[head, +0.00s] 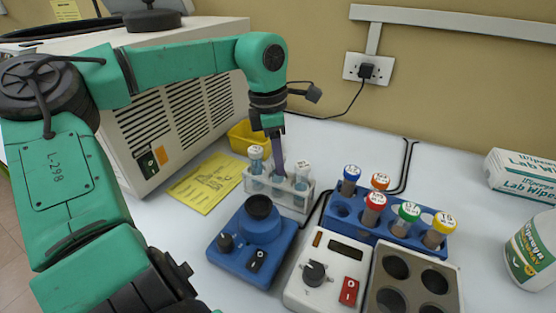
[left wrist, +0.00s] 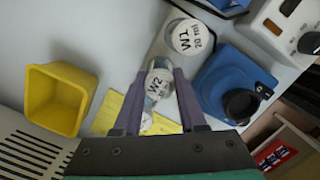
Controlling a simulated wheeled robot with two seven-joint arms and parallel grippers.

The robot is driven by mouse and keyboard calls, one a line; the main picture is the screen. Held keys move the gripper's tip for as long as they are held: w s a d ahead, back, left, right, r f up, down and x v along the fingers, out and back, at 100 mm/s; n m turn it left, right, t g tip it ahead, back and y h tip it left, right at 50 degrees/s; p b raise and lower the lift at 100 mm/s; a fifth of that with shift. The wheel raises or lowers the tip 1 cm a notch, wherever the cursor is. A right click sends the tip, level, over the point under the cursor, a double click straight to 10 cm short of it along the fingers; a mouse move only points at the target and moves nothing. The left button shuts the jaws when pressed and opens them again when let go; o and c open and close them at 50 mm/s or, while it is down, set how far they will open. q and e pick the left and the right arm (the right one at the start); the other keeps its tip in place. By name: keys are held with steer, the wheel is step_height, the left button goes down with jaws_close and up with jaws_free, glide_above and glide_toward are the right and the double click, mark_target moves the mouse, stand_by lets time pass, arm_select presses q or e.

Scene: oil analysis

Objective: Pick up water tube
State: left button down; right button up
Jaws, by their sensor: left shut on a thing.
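A white rack (head: 296,203) holds upright tubes with white caps, in the middle of the table. One tube (head: 257,160) stands left of my left gripper (head: 278,168) and another (head: 302,175) stands to its right. The left gripper points down at the rack's middle. In the left wrist view, my gripper's purple fingers (left wrist: 164,74) are shut on the tube labelled W2 (left wrist: 157,86). The tube labelled W1 (left wrist: 190,37) is just beyond the fingertips. The held tube's lower part is hard to see. My right gripper is not in view.
A blue device with a black cup (head: 258,235) stands in front of the rack. A blue rack (head: 343,210) with several coloured-cap tubes is to the right, behind a white heater block (head: 325,280). A yellow bin (head: 243,136) and yellow sheet (head: 206,182) lie left.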

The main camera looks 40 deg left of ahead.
arm_select(q)
step_height(320, 180, up, 20)
steer(key=p, duration=0.3)
steer(key=shift+f, duration=0.1)
stand_by(0.7)
